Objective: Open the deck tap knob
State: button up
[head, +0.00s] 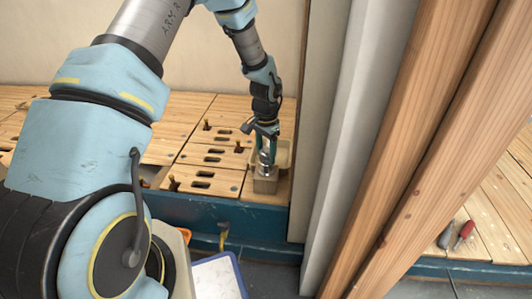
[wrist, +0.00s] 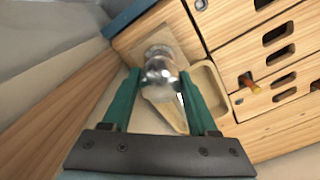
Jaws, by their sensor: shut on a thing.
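The deck tap knob (wrist: 160,68) is shiny metal and sits between the two teal fingers of my gripper (wrist: 159,82) in the wrist view. My gripper is shut on it. In the head view my gripper (head: 265,140) points down over the tap, with the metal knob (head: 265,168) partly hidden below the fingers. The tap stands on a beige block (head: 265,186) at the bench's right end. The knob's turn angle cannot be told.
A beige recessed tray (wrist: 207,92) lies beside the tap. The slotted wooden bench top (head: 205,160) stretches left, with several small handles on it. A grey post (head: 345,150) and wooden studs (head: 425,150) stand close on the right.

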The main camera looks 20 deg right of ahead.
aim_at(266, 151)
jog(key=c, duration=0.3)
jog(key=shift+r+n+p, duration=0.3)
jog(key=shift+n+p, duration=0.4)
jog(key=shift+p, duration=0.2)
jog(key=shift+n+p, duration=0.6)
jog(key=shift+n, duration=0.1)
jog(key=shift+f+n+p, duration=0.1)
jog(key=shift+n+p, duration=0.55)
jog(key=shift+n, duration=0.35)
jog(key=shift+f+n, duration=0.15)
jog(key=shift+n, duration=0.25)
jog(key=shift+d, duration=0.1)
jog(key=o, duration=1.4)
jog(key=shift+c, duration=0.2)
notch_tip(266, 151, up, 11)
jog(key=p, duration=0.2)
jog(key=shift+p, duration=0.3)
